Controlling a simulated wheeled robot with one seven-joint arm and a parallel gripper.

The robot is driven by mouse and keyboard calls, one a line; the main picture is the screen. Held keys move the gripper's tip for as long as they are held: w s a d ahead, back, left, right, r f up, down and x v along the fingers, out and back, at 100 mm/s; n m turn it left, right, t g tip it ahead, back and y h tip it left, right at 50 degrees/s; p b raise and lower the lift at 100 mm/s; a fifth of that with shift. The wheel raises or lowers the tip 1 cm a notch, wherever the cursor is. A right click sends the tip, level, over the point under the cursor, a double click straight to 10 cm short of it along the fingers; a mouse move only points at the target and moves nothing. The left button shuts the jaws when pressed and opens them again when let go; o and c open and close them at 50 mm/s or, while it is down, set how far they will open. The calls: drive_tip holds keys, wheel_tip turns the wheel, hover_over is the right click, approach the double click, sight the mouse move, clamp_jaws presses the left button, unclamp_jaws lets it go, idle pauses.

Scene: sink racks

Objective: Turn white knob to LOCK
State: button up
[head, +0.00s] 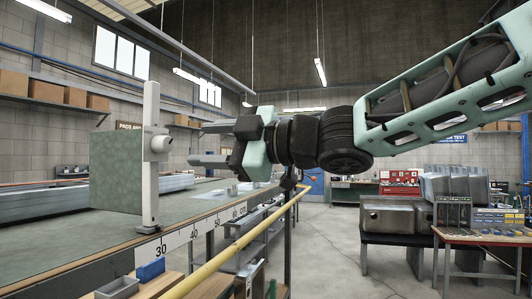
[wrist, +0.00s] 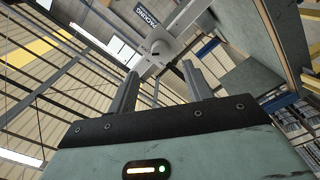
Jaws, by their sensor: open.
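The white knob (head: 161,144) sits on the side of a white upright post (head: 151,195) at the edge of the green-topped bench. My gripper (head: 198,144) is open just to the right of the knob, its two fingers pointing left toward it with a small gap. In the wrist view, the white knob (wrist: 161,48) shows ahead of and between the fingertips (wrist: 158,75), with nothing between the fingers. The post carries lettering there. The LOCK mark and the knob's exact turn are too small to tell.
A large green block (head: 116,172) stands behind the post on the bench (head: 70,240). A numbered strip (head: 180,238) and a yellow rail (head: 235,250) run along the bench's front.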

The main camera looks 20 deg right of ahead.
drive_tip(key=p+v, duration=0.8)
drive_tip(key=v, duration=0.1)
drive_tip(key=shift+s+d, duration=0.2)
drive_tip(key=shift+d, duration=0.1)
drive_tip(key=shift+f, duration=0.15)
wheel_tip(320, 180, down, 26)
drive_tip(key=w+m+h+b, duration=0.1)
drive_tip(key=m+h+b, duration=0.8)
drive_tip(key=m+b, duration=0.1)
drive_tip(key=s+d+f+m+g+h+b, duration=0.2)
drive_tip(key=s+f+g+b, duration=0.6)
drive_tip(key=s+f, duration=1.1)
wheel_tip(320, 180, down, 3)
drive_tip(key=m+g+h, duration=0.2)
drive_tip(key=h, duration=0.1)
drive_tip(key=shift+s+r+m, duration=0.15)
drive_tip(key=shift+s+m, duration=0.1)
drive_tip(key=shift+m, duration=0.05)
